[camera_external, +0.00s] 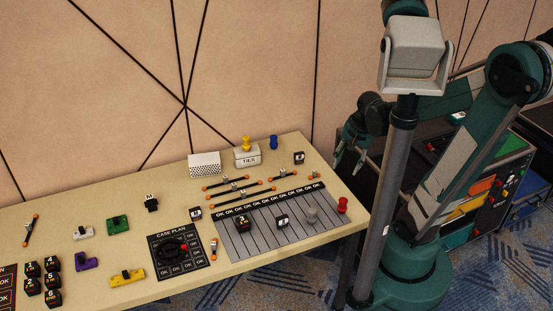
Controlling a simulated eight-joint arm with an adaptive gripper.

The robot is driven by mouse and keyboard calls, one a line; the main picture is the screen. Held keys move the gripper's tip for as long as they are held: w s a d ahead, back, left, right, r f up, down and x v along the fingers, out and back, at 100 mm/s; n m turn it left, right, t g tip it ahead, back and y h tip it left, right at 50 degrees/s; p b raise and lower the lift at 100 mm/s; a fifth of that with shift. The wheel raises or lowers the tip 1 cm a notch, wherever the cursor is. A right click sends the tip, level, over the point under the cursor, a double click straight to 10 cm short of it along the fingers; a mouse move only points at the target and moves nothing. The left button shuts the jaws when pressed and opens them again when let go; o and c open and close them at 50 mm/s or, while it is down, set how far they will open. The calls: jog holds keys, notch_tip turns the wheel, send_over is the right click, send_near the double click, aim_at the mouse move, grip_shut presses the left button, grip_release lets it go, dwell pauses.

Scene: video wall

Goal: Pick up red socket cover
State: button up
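A yellow knobbed piece sits on the white TILS box (247,157); a blue piece (273,142) stands nearby. Thin rods with orange ends lie behind the board. A grey pole (386,215) stands in front of my arm.

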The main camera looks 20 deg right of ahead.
aim_at(344, 200)
jog(key=f+m, duration=0.1)
jog(key=f, duration=0.1)
jog(key=s+f+m+g+b, duration=0.1)
jog(key=f+m, duration=0.1)
jog(key=f, duration=0.1)
jog(key=f+m+g+b, duration=0.1)
jog(key=f, duration=0.2)
jog(key=shift+s+f, duration=0.25)
jog(key=shift+s+f+m+y+b, duration=0.3)
jog(key=shift+f+m+b, duration=0.1)
jog(key=shift+f+m, duration=0.35)
jog(key=shift+a+f+b, duration=0.15)
jog(key=shift+f+b, duration=0.3)
jog(key=shift+f, duration=0.85)
jog(key=shift+a+f+b, duration=0.2)
jog(key=shift+f+b, duration=0.4)
jog(key=shift+f, duration=0.7)
jog(key=shift+a+f+b, duration=0.15)
jog(key=shift+f+b, duration=0.4)
jog(key=shift+f, duration=0.7)
jog(key=shift+c, duration=0.3)
jog(key=c, duration=0.8)
